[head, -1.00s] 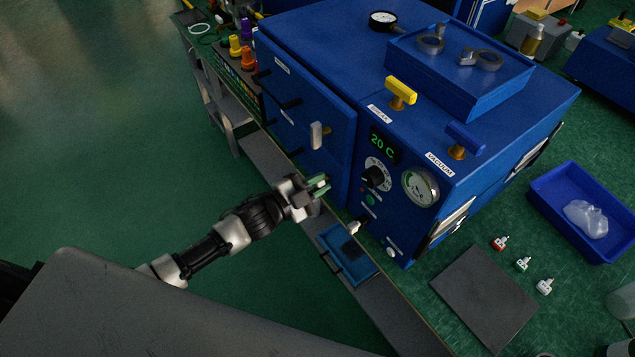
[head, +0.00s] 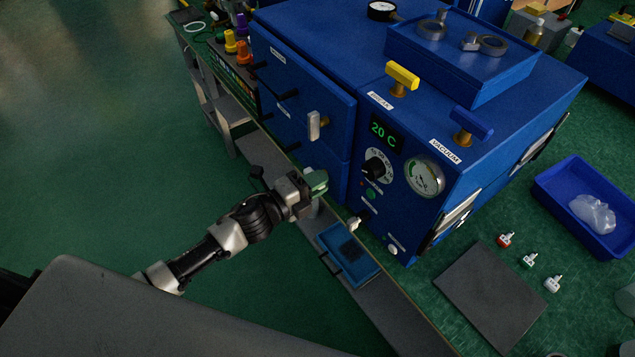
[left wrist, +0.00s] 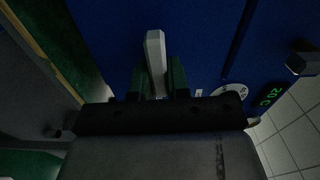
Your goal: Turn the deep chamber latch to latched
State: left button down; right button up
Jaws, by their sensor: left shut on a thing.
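My left gripper (head: 318,184) is at the lower front of the blue oven-like cabinet (head: 345,60). Its green fingers are shut on a grey latch handle. In the left wrist view the handle (left wrist: 155,50) sticks out between the two fingers (left wrist: 160,82) against the blue front. In the head view the gripper hides most of this handle, so its exact turn is hard to tell. A second grey latch handle (head: 314,125) stands upright on the upper door, above the gripper, and is untouched. The door labels are too small to read. My right gripper is not in view.
Beside the doors is a control panel with a 20 C display (head: 384,135), a black knob (head: 374,167) and a gauge (head: 424,177). A small blue tray (head: 347,254) sits on the bench edge below. Black door handles (head: 287,96) project nearby. Floor at left is clear.

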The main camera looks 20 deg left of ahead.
pick_arm(q)
jog(key=shift+f+m, duration=0.1)
jog(key=shift+m, duration=0.2)
jog(key=c, duration=1.1)
grip_release()
jog(key=b+v, duration=0.2)
jog(key=v, duration=0.8)
jog(key=shift+s+a+b, duration=0.25)
jog(key=shift+s+b, duration=0.05)
jog(key=shift+s, duration=0.05)
